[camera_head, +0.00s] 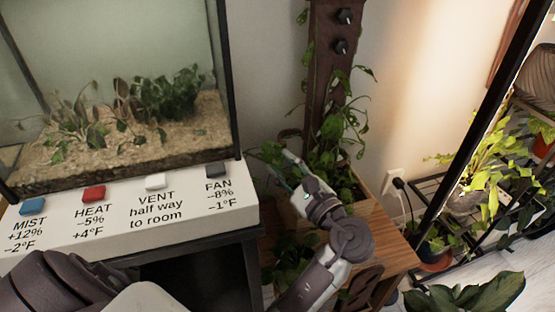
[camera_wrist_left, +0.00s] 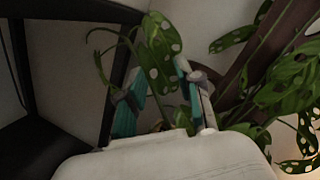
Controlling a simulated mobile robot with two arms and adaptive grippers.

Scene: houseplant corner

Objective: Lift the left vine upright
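The left vine (camera_head: 268,154) is a green leafy strand leaning out to the left from the planter, low beside the dark wooden post (camera_head: 328,100). My left gripper (camera_head: 289,167) is at this vine, left of the post. In the left wrist view, my gripper's two teal-padded fingers (camera_wrist_left: 160,68) stand apart. A spotted leaf (camera_wrist_left: 160,35) and thin stems show between and just beyond the fingertips. I cannot tell whether either pad touches them. The vine's base is hidden behind my arm and other leaves. My right gripper is not in view.
A glass terrarium (camera_head: 110,85) stands at left above a white panel with coloured buttons (camera_head: 130,217). Two dark knobs (camera_head: 342,30) sit on the post, with other vines (camera_head: 345,110) around it. A black rack with plants (camera_head: 470,175) stands at right.

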